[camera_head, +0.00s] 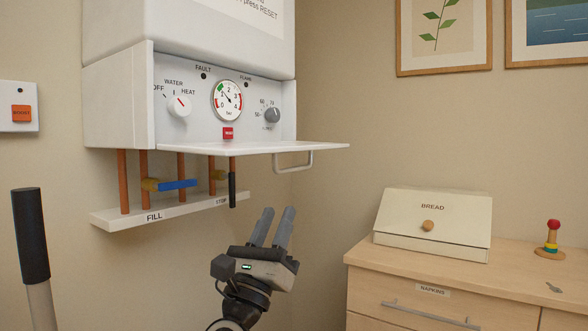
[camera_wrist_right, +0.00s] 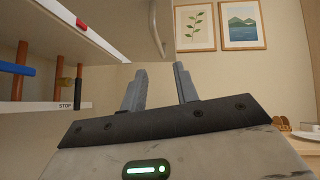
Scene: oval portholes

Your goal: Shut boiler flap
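The boiler flap (camera_head: 250,148) is a white panel folded down, about level, below the boiler's control panel (camera_head: 205,100). A pale bar handle (camera_head: 296,163) hangs from its underside near the right part. My right gripper (camera_head: 278,213) is open and empty, below the flap and its handle, with fingers pointing up and apart from both. In the right wrist view, the flap's underside (camera_wrist_right: 88,18) is at the upper left, and the handle (camera_wrist_right: 159,30) is above the open fingers (camera_wrist_right: 157,85). My left gripper is not in view.
Copper pipes (camera_head: 182,163), a blue valve lever (camera_head: 178,184) and a black lever (camera_head: 232,190) are under the boiler, left of my right gripper. A black-topped pole (camera_head: 30,235) stands at the left. A bread box (camera_head: 433,225) sits on the dresser (camera_head: 500,275) at right.

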